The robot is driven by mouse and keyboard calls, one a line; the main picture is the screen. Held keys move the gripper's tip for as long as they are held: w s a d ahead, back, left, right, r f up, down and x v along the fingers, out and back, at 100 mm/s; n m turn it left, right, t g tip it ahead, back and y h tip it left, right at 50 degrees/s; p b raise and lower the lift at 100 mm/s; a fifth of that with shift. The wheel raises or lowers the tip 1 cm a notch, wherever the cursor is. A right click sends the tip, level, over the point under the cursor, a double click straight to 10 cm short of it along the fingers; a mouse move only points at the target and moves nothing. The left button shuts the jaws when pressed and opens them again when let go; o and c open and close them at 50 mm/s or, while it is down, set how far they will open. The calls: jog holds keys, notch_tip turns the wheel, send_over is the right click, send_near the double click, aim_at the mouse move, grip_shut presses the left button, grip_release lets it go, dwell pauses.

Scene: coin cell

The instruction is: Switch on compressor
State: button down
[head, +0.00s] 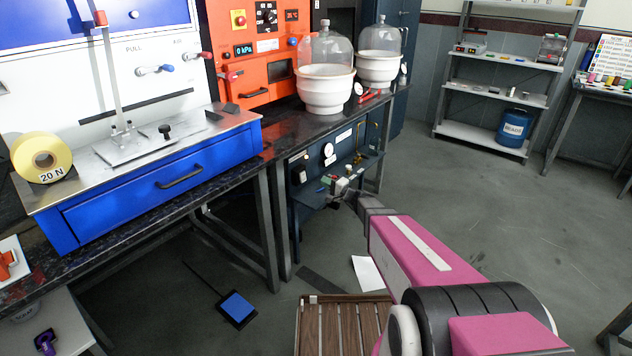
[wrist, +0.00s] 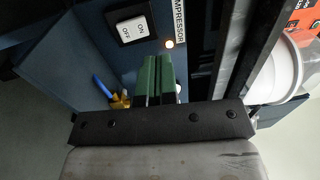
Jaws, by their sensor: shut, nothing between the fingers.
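Which side is pressed in I cannot tell. A COMPRESSOR label (wrist: 179,18) and a small glowing lamp (wrist: 169,44) are beside it. My gripper (wrist: 156,60) has green fingers, shut and empty, with the tips just below the switch and lamp in the picture; contact does not show.
A dark bench frame post (wrist: 234,60) stands close right of my fingers. Blue and yellow items (wrist: 108,92) are to their left. Bell jars (head: 325,75) stand on the bench above. A wooden slatted pallet (head: 345,325) lies on the floor; open floor is to the right.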

jog(key=shift+r+v, duration=0.25)
jog(key=shift+v, duration=0.95)
jog(key=s+f+n+g+h, duration=0.3)
jog(key=s+n+g+h, duration=0.45)
jog(key=s, duration=0.75)
jog(key=s+d+g+h, duration=0.4)
jog(key=s+d+h, duration=0.3)
jog(key=s+d, duration=0.4)
jog(key=d, duration=0.2)
jog(key=shift+s+d, duration=0.35)
